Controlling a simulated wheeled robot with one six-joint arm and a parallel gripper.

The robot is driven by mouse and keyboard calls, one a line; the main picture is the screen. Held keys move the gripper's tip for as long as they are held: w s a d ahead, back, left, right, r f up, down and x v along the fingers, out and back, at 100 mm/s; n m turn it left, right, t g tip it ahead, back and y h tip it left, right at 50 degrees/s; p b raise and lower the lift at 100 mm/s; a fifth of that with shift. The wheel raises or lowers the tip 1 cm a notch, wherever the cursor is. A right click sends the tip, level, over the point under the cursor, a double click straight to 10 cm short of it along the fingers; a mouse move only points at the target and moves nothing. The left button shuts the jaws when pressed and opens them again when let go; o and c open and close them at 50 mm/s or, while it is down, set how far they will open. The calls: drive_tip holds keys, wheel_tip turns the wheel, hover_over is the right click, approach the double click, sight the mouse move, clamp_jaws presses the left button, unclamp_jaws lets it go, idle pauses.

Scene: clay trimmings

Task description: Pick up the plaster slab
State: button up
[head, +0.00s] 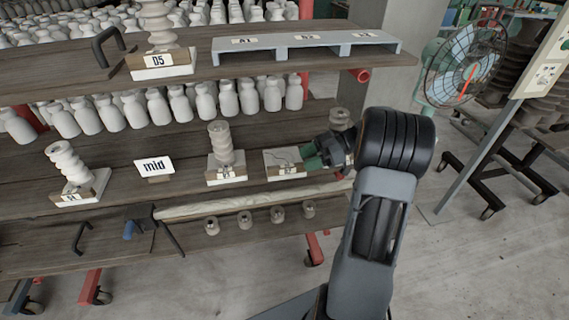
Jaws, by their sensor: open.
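A flat whitish slab (278,158), which looks like the plaster slab, lies on the middle shelf. A thin dark line runs over its top, and a small label seems to be on its front edge. My gripper (309,157) has green fingers and is at the slab's right end. The fingers overlap that end in the head view and hide part of it. I cannot tell whether they touch it. The gripper is open, and the slab rests on the shelf.
Left of the slab, a ribbed piece stands on a labelled block (228,172). A ribbed piece (341,118) stands behind my gripper. A grey riser (300,46) sits on the shelf above. Small cylinders line the lower shelf.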

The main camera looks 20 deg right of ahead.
sight(290, 165)
drive_tip(key=shift+p+x, duration=0.45)
drive_tip(key=shift+x, duration=2.05)
drive_tip(key=shift+r, duration=0.1)
clamp_jaws()
